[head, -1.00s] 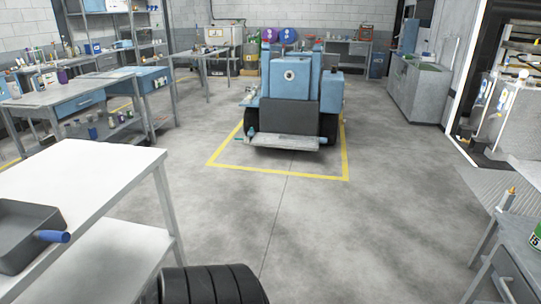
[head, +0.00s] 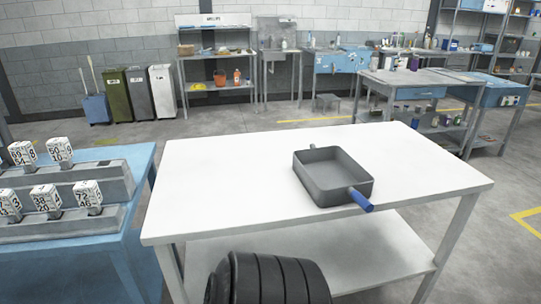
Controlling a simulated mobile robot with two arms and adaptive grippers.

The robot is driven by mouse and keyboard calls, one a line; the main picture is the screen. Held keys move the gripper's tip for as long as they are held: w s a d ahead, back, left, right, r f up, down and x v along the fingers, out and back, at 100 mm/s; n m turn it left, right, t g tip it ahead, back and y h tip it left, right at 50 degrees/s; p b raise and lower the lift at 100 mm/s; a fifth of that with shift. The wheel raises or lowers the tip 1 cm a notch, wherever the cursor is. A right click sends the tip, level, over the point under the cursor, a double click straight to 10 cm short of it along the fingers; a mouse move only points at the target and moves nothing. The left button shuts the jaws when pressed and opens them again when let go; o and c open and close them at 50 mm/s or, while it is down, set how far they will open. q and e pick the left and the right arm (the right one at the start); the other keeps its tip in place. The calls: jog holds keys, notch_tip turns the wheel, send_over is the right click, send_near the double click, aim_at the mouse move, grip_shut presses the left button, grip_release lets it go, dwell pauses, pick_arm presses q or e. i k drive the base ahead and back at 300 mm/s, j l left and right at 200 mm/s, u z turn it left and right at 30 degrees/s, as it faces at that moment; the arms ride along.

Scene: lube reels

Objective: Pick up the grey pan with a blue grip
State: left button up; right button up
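The grey pan (head: 325,181) is a square, deep, open pan and looks empty. It sits upright on the white table (head: 225,190), right of the table's middle. Its blue grip (head: 361,200) points to the lower right, and the end reaches the table's front edge. Neither of my grippers is in view, so nothing is seen touching the pan.
The rest of the white tabletop is bare, with a lower shelf (head: 375,255) beneath. A blue table (head: 85,262) with numbered blocks in grey racks stands close at the left. Workbenches (head: 415,85) and bins (head: 115,95) stand behind, with open floor between.

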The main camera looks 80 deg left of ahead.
aim_at(329, 175)
jog(key=u, duration=2.15)
jog(key=i+l+u, duration=0.2)
jog(key=k, duration=0.1)
